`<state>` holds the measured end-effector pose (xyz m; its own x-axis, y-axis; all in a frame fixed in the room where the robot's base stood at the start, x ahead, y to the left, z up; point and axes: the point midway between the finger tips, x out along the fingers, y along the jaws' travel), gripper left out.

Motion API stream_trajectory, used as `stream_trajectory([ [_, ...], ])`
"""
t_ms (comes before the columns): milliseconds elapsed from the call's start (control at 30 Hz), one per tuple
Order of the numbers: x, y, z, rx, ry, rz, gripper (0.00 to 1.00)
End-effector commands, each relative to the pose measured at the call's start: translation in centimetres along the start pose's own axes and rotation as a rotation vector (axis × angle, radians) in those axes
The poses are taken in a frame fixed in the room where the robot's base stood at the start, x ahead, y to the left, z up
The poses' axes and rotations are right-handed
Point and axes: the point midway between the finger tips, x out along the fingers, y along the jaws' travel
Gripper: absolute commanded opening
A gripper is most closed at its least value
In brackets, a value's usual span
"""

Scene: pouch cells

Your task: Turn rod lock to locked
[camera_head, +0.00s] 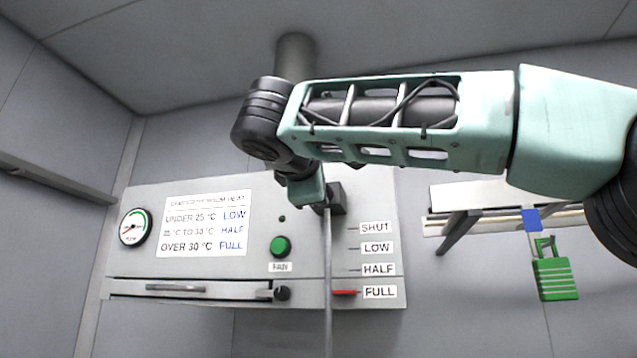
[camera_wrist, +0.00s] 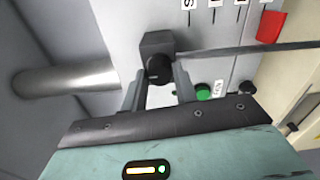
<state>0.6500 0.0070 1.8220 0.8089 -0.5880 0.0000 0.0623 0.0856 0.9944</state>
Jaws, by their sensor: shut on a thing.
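The rod lock is a dark block (camera_head: 337,198) with a round black knob (camera_wrist: 159,70), high on the grey panel (camera_head: 300,230). A thin vertical rod (camera_head: 328,265) runs down from the block. My gripper (camera_wrist: 159,82) is shut on the black knob, one finger on each side. In the head view my wrist hides the knob. I cannot tell from any marking whether the lock is locked.
The panel carries a gauge (camera_head: 134,227), a printed sign (camera_head: 205,225), a green FAN button (camera_head: 280,246) and a small black knob (camera_head: 282,293) on a slotted bar. A round pipe (camera_head: 295,58) rises behind the panel. A green padlock (camera_head: 554,280) hangs at the right by a shelf.

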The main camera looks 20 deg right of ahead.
Motion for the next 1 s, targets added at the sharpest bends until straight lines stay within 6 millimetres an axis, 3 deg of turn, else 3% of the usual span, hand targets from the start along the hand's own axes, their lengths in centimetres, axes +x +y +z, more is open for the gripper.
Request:
stream_trajectory([
  [667, -0.04, -0.16, -0.1, -0.069, 0.002, -0.002, 0.06],
  [700, -0.04, -0.16, -0.11, -0.069, 0.002, -0.002, 0.31],
  [767, -0.04, -0.16, -0.11, -0.069, 0.002, -0.002, 0.48],
  [1000, -0.02, -0.08, -0.05, -0.067, 0.001, -0.001, 0.51],
])
